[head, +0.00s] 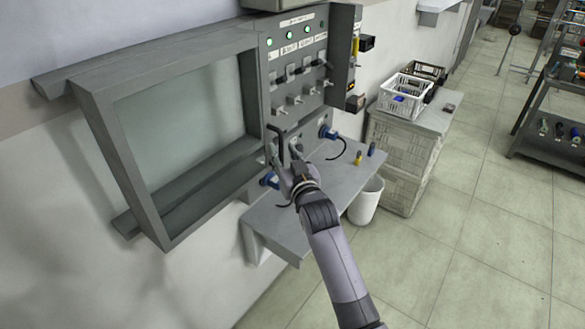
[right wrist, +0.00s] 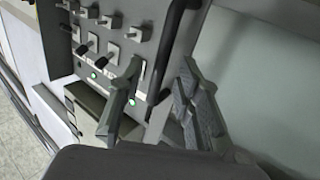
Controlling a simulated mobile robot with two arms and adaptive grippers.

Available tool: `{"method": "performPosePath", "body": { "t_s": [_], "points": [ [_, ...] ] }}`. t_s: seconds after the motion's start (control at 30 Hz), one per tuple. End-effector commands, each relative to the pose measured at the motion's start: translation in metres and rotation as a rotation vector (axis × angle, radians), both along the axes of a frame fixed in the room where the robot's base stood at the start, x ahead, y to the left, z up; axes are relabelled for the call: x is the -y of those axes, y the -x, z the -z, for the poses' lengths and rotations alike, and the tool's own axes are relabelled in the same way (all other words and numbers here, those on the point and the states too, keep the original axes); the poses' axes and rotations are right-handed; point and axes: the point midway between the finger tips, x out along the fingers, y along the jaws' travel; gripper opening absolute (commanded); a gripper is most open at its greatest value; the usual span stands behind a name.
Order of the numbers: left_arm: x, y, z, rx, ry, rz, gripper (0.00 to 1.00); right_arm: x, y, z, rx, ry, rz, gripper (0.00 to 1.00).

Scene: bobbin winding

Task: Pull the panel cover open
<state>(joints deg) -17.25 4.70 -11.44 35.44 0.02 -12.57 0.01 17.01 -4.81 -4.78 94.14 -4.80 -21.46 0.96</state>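The panel cover (head: 100,125) is a grey frame around a large clear pane, left of the switch panel (head: 297,72) on the wall. A dark bar handle (head: 278,137) stands at the cover's right edge, beside the panel; it also shows in the right wrist view (right wrist: 172,52). My right gripper (head: 284,163) is at the lower part of the handle. In the right wrist view its two fingers (right wrist: 161,72) are spread, with the handle between them in the picture. Whether either finger touches it I cannot tell. My left gripper is not in view.
A grey shelf (head: 335,180) juts out below the panel, with blue plugs (head: 328,132) and small bottles near it. A white bin (head: 366,203) and a cabinet with a white crate (head: 404,91) stand to the right.

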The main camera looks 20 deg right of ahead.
Motion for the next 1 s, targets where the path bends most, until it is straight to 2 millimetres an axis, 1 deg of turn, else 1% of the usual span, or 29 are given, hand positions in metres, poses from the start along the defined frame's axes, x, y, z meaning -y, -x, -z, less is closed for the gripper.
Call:
{"method": "performPosePath", "body": {
  "t_s": [0.03,0.2,0.3,0.4,0.5,0.6,1.0],
  "points": [
    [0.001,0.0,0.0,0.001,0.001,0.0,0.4,0.001,0.012,0.002,-0.002,0.0,0.0,0.31],
    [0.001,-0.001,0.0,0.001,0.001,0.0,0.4,0.004,0.049,0.002,-0.002,0.0,0.0,0.31],
    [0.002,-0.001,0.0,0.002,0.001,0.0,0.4,0.005,0.067,0.001,-0.001,0.0,0.0,0.31],
    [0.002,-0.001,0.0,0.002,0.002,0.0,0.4,0.006,0.08,0.001,-0.001,0.001,0.0,0.31],
    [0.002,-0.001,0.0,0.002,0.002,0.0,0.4,0.007,0.088,0.001,-0.001,0.001,0.0,0.31],
    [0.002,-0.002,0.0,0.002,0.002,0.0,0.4,0.007,0.091,0.0,0.0,0.001,0.0,0.31],
    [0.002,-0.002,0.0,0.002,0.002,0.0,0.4,0.007,0.09,0.0,-0.001,0.001,0.0,0.31]
  ]
}}
